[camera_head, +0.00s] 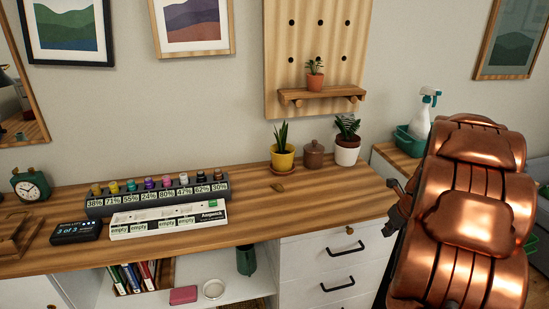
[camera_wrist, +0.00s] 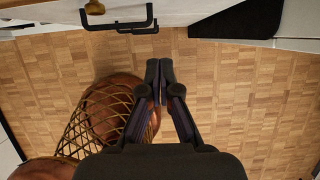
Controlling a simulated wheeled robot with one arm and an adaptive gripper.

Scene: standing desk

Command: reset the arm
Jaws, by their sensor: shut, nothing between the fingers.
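My copper-coloured arm (camera_head: 470,215) fills the right side of the head view, beside the right end of the desk. My gripper (camera_wrist: 160,72) shows in the wrist view, with its two dark fingers together and nothing between them. It hangs over the wood parquet floor, in front of the white drawers. In the head view only a small dark part of the gripper (camera_head: 396,212) shows at the arm's left edge; the rest is hidden behind the arm.
The wooden desk (camera_head: 330,212) holds a row of labelled bottles (camera_head: 158,193), a white tray (camera_head: 168,221), a clock (camera_head: 31,185) and potted plants (camera_head: 283,158). Black drawer handles (camera_head: 344,249) stick out near my gripper.

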